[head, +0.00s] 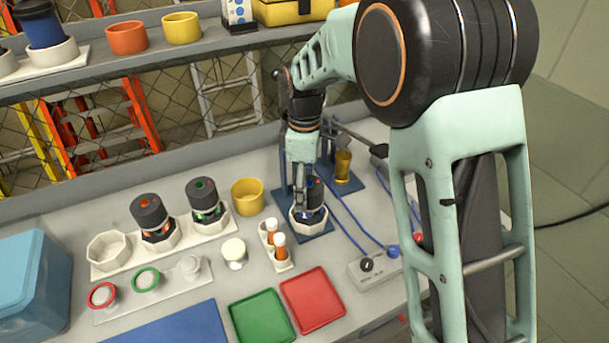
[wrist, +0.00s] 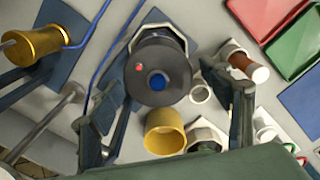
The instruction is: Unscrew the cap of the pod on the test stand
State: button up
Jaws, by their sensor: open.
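The pod on the test stand is a dark cylinder (head: 316,194), upright in a white octagonal seat on a blue base plate (head: 318,236). In the wrist view I look down on its round dark cap (wrist: 140,88), with a blue disc at the centre and a small red mark beside it. My gripper (head: 301,190) is over the stand, pointing down. In the wrist view my gripper (wrist: 168,112) has its two fingers spread wide, with nothing between them touching the cap. The head view partly hides the pod behind the gripper.
Two similar dark pods (head: 148,212) (head: 203,191) sit left in a white rack. A yellow cup (head: 247,197), a vial holder (head: 283,265), a red tray (head: 312,301) and a green tray (head: 261,318) are nearby. A brass cylinder (head: 343,166) and blue cables are right of the stand.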

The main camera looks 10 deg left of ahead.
jog(key=shift+f, duration=0.15)
jog(key=shift+c, duration=0.4)
jog(key=c, duration=1.1)
jog(key=n, duration=0.5)
jog(key=shift+p, duration=0.35)
jog(key=n, duration=0.2)
jog(key=n+p, duration=0.1)
jog(key=shift+r+n, duration=0.25)
jog(key=shift+n, duration=0.15)
jog(key=n+p, duration=0.1)
jog(key=n, duration=0.3)
jog(key=shift+p, duration=0.4)
jog(key=n+p, duration=0.2)
jog(key=n, duration=0.1)
jog(key=shift+n, duration=0.3)
jog(key=shift+a+f+n, duration=0.1)
jog(key=shift+n, duration=0.3)
